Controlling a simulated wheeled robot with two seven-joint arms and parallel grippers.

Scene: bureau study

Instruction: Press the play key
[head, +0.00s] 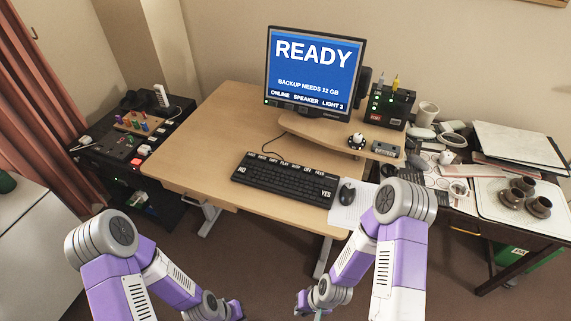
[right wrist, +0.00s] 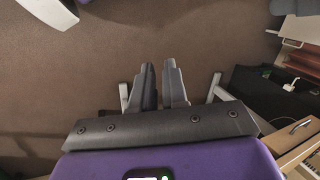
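A black keyboard (head: 285,182) lies on the wooden desk in front of the monitor. Its top row carries small white labels, too small to tell surely which one reads play. Larger labels NO and YES sit at its left and right ends. My right gripper (head: 310,306) is low in front of the desk, apart from the keyboard. In the right wrist view its two fingers (right wrist: 162,82) are a narrow gap apart with nothing between them, over the floor. My left gripper (head: 235,308) is at the bottom edge, partly hidden by its arm.
The monitor (head: 315,68) shows READY on blue. A mouse (head: 347,194) lies on paper (head: 352,212) right of the keyboard. A black box (head: 388,108) stands on the raised shelf (head: 300,125). A black side table (head: 95,158) with switches is left; a cluttered table with cups (head: 523,186) is right.

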